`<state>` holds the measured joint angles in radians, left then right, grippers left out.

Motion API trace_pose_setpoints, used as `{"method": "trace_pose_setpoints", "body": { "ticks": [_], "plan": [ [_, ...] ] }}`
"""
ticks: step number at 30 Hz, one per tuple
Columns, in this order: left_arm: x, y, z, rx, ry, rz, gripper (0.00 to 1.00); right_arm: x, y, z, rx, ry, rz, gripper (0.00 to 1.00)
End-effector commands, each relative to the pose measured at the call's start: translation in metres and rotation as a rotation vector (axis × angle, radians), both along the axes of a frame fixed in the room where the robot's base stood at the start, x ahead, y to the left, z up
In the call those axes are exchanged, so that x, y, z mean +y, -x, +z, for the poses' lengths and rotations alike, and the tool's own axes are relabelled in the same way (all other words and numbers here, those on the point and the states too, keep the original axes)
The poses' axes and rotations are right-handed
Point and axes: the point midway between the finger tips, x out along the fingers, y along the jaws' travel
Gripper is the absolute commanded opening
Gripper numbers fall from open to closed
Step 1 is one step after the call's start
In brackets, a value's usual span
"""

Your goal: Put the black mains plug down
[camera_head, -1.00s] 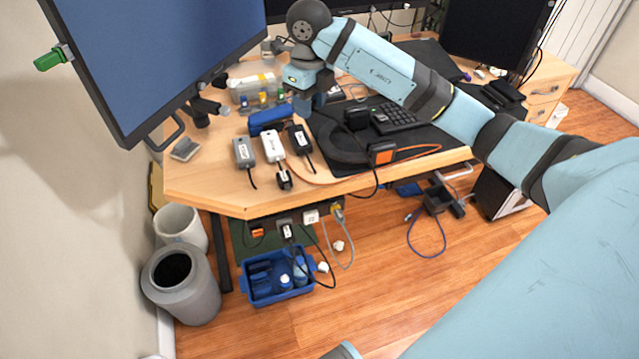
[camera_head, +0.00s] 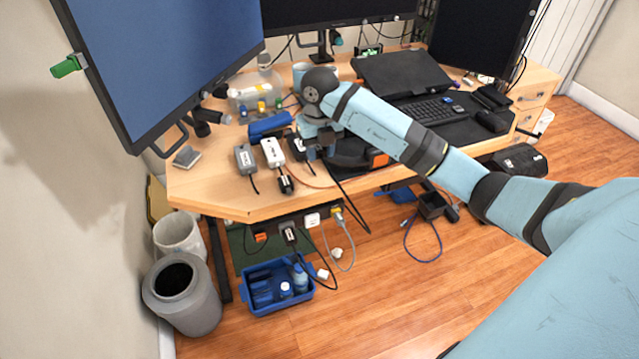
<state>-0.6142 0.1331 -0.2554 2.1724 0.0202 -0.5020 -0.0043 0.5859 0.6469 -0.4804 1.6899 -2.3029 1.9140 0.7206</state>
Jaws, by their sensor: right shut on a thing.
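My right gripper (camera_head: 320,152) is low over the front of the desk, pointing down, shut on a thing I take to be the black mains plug. The jaws and wrist hide the plug almost completely. A black cable (camera_head: 350,205) runs from below the gripper over the desk's front edge and hangs down. I cannot tell whether the plug touches the desk. The gripper is just right of a black adapter (camera_head: 297,149), which it partly covers. My left gripper is out of view.
A white adapter (camera_head: 272,153), a grey adapter (camera_head: 245,158) and a blue case (camera_head: 270,126) are left of the gripper. A keyboard (camera_head: 428,110) and laptop (camera_head: 400,75) are to the right. The desk's front-left corner (camera_head: 215,192) is bare. A large monitor (camera_head: 165,65) overhangs the left.

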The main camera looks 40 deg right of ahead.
Motion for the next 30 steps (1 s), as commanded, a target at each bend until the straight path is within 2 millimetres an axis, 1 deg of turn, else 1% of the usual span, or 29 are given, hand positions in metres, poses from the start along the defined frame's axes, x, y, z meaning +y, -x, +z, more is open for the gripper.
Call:
{"method": "trace_pose_setpoints", "body": {
  "ticks": [1,3,6,9,14,18,21,30],
  "plan": [
    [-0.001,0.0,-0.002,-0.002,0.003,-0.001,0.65,0.001,0.001,-0.017,0.003,-0.003,0.001,0.12],
    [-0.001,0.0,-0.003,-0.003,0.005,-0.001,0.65,0.001,0.001,-0.033,0.004,-0.002,0.0,0.12],
    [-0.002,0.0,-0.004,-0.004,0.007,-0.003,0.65,0.001,0.001,-0.05,0.003,-0.002,0.002,0.12],
    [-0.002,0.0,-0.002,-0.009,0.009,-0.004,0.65,0.0,0.0,-0.059,0.0,-0.001,0.001,0.12],
    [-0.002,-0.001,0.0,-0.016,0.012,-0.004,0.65,0.0,0.0,-0.069,0.001,-0.001,0.002,0.12],
    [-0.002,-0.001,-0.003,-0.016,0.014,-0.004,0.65,0.001,0.001,-0.091,0.003,-0.002,0.001,0.12],
    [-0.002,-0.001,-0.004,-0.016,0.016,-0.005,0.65,0.001,0.0,-0.103,0.001,-0.001,0.002,0.12],
    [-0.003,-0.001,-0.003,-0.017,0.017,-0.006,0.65,0.0,0.0,-0.105,-0.001,0.0,0.002,0.12]
  ]
}}
